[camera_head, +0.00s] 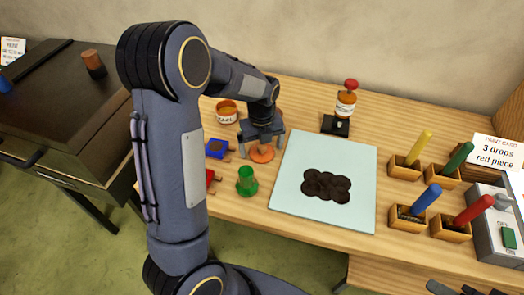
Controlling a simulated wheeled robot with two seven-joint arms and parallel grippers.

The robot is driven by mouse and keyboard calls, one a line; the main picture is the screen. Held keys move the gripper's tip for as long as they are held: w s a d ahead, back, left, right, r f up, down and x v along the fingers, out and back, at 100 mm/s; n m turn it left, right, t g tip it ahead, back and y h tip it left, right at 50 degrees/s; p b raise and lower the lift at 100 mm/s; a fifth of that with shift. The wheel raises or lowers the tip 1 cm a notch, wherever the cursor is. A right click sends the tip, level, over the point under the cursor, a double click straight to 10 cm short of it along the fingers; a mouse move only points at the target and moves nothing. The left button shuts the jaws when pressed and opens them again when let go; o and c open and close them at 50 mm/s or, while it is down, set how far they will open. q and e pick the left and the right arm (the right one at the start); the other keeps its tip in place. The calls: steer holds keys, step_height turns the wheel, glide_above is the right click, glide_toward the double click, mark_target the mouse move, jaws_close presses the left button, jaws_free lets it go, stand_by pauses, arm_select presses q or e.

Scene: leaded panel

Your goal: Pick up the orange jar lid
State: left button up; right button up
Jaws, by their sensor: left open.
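The orange jar lid (261,153) is a round orange piece on the wooden table, left of the pale panel. My left gripper (262,138) points down right over it, with its jaws open. The fingers hide the upper part of the lid, and I cannot tell whether they touch it. Dark parts cut off at the bottom right edge may belong to my right gripper; their jaw state is not clear.
A green piece (247,182), a blue piece (216,148) and a small orange-and-white tub (227,112) stand close by. The pale panel (359,155) bears a dark blob pattern. A red-topped bottle (346,103) and several colored sticks in wooden blocks stand further right.

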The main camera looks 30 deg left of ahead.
arm_select(q)
steer(key=shift+c, duration=0.2)
steer(key=c, duration=1)
